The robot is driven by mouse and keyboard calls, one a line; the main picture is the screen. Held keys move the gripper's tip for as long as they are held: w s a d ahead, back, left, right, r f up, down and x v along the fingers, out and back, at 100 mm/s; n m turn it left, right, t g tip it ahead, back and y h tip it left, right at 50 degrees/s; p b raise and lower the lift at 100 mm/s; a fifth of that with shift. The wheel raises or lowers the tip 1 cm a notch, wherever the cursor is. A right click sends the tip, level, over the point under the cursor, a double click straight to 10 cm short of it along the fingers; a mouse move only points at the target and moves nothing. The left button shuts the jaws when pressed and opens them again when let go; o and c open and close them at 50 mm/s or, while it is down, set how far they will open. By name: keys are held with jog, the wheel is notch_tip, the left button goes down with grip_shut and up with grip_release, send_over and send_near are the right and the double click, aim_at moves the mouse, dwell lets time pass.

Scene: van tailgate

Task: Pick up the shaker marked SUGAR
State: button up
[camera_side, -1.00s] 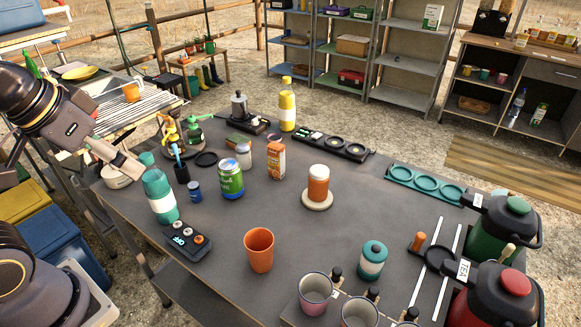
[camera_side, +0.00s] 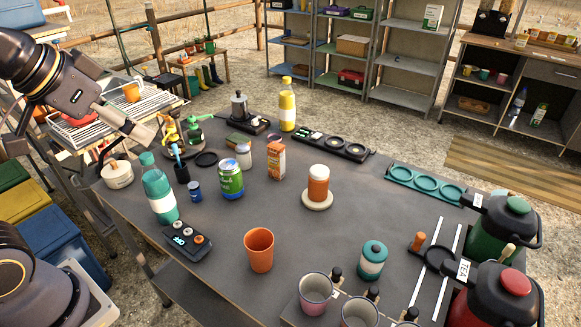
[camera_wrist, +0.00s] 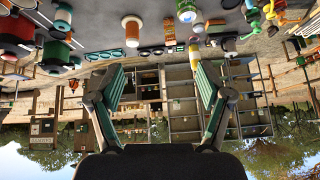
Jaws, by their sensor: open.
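No SUGAR lettering is readable on any container. A small white shaker with a grey top (camera_side: 243,156) stands upright toward the back of the table, left of an orange carton (camera_side: 276,160). An orange jar with a white lid (camera_side: 318,183) stands on a round pale coaster (camera_side: 317,202); it also shows in the wrist view (camera_wrist: 131,31). A teal canister with a pale band (camera_side: 372,261) stands near the front right. My gripper (camera_side: 146,134) is above the table's left end, apart from all of these. In the wrist view its fingers (camera_wrist: 160,68) are spread and empty.
A teal bottle (camera_side: 160,195), blue jar (camera_side: 194,191) and green can (camera_side: 230,179) stand near the left edge. An orange cup (camera_side: 259,249) and mugs (camera_side: 315,291) are in front. A yellow bottle (camera_side: 287,105) stands behind. The table's middle has bare room.

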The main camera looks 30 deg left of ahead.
jog(key=w+r, duration=0.4)
jog(key=w, duration=0.5)
jog(key=n+g, duration=0.1)
jog(key=g, duration=0.2)
send_over(240, 146)
jog(key=s, duration=0.5)
notch_tip(240, 146, down, 22)
jog(key=x, duration=0.9)
jog(key=shift+w+a+f, duration=0.1)
jog(key=shift+w+f, duration=0.1)
jog(key=shift+w, duration=0.3)
jog(key=shift+t, duration=0.3)
jog(key=x, duration=0.6)
jog(key=shift+s, duration=0.2)
